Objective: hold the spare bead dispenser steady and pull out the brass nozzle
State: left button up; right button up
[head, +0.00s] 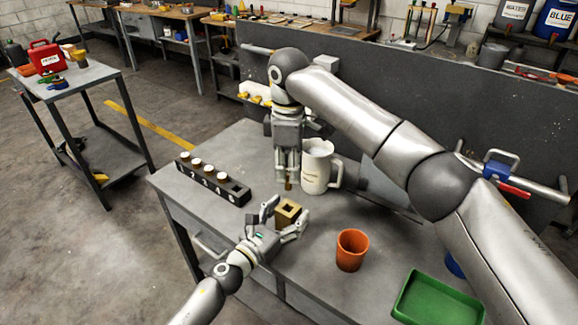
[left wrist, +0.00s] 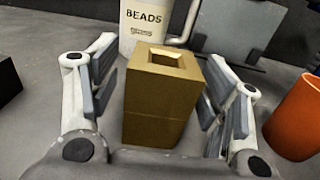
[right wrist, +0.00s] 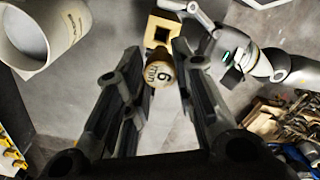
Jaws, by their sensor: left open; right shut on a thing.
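The bead dispenser is a brass-brown block (head: 284,218) with a square hole in its top, upright on the grey workbench. It also shows in the left wrist view (left wrist: 155,105), where the hole looks empty. My left gripper (head: 284,222) is open, with its fingers on either side of the block and visible gaps. My right gripper (head: 288,176) points down above the block, shut on the brass nozzle (head: 289,186). In the right wrist view the nozzle (right wrist: 160,74) shows a "6 mm" marking between the fingers, and it is clear of the block.
A white BEADS jug (head: 316,170) stands close behind the block. A black numbered rack (head: 236,193) with several white-topped pieces is at the left. An orange cup (head: 351,250) and a green tray (head: 438,300) are to the right. A low grey panel stands behind the bench.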

pick_arm(q)
jog(key=v, duration=1.1)
jog(key=shift+s+a, duration=0.2)
jog(key=shift+s, duration=0.1)
